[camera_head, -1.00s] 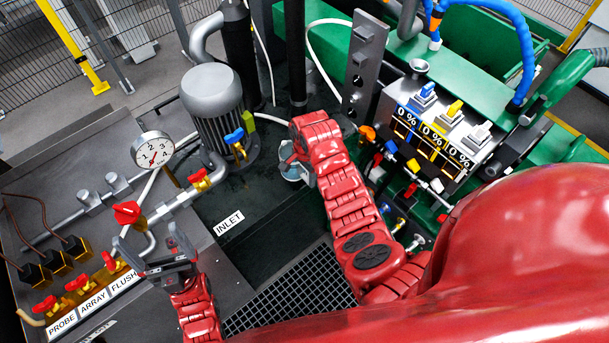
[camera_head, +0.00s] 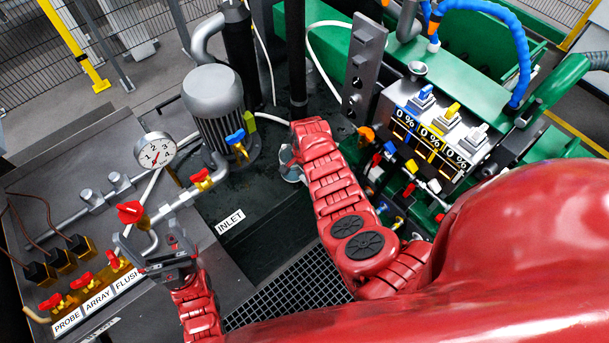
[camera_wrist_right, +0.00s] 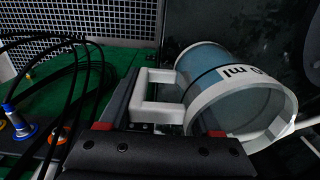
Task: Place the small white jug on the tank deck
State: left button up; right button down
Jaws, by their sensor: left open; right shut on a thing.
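The small white jug (camera_wrist_right: 240,100) fills the right of the right wrist view, translucent with a white rim, a partly readable "ml" label and a white handle (camera_wrist_right: 158,112). My right gripper (camera_wrist_right: 160,128) is shut on the handle. In the head view the jug (camera_head: 290,174) is mostly hidden behind my right gripper (camera_head: 291,158), over the dark tank deck (camera_head: 262,222). I cannot tell whether the jug touches the deck. My left gripper (camera_head: 150,250) is open and empty above the grey bench, beside the valves.
A grey motor (camera_head: 215,100) and a dark upright post (camera_head: 296,60) stand behind the jug. A pressure gauge (camera_head: 155,150) and red-handled valves are at left. A dosing panel (camera_head: 435,125) stands at right. The deck near the INLET label (camera_head: 230,221) is clear.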

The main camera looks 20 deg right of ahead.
jog(key=shift+f, duration=0.15)
jog(key=shift+c, duration=0.5)
grip_release()
jog(key=shift+w+r, duration=0.1)
jog(key=shift+r, duration=0.7)
notch_tip(320, 180, up, 10)
jog(key=shift+f+b, duration=0.15)
jog(key=shift+b, duration=0.8)
jog(key=shift+r, duration=0.55)
